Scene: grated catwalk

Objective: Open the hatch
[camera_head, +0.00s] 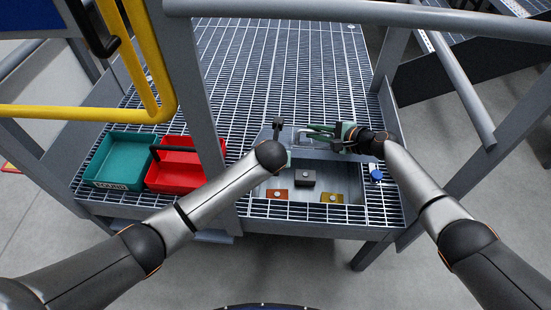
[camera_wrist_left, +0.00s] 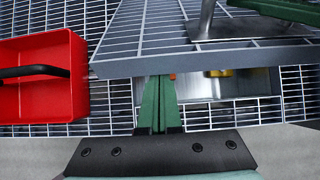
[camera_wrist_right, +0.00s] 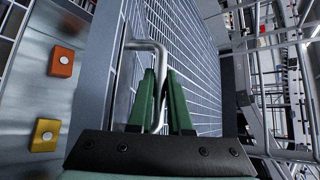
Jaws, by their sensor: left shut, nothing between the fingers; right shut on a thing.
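The hatch is a grated lid (camera_head: 335,154), raised and tilted above an open metal recess (camera_head: 345,180). Its front edge (camera_wrist_left: 220,57) crosses the left wrist view. My right gripper (camera_head: 318,132) is shut on the hatch's bent metal handle (camera_wrist_right: 161,55), whose bar runs between the green fingers (camera_wrist_right: 163,78). My left gripper is shut and empty; its fingertips (camera_wrist_left: 160,80) are at the hatch's front edge in the left wrist view. I cannot tell whether they touch it. In the head view my left wrist hides most of that gripper.
The recess holds an orange block (camera_head: 277,194), a black block (camera_head: 305,178) and a yellow block (camera_head: 332,198). A blue knob (camera_head: 376,175) is at its right. Teal (camera_head: 113,185) and red (camera_head: 172,183) bins stand left. A grey post (camera_head: 200,100) and front rail (camera_head: 300,12) are close by.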

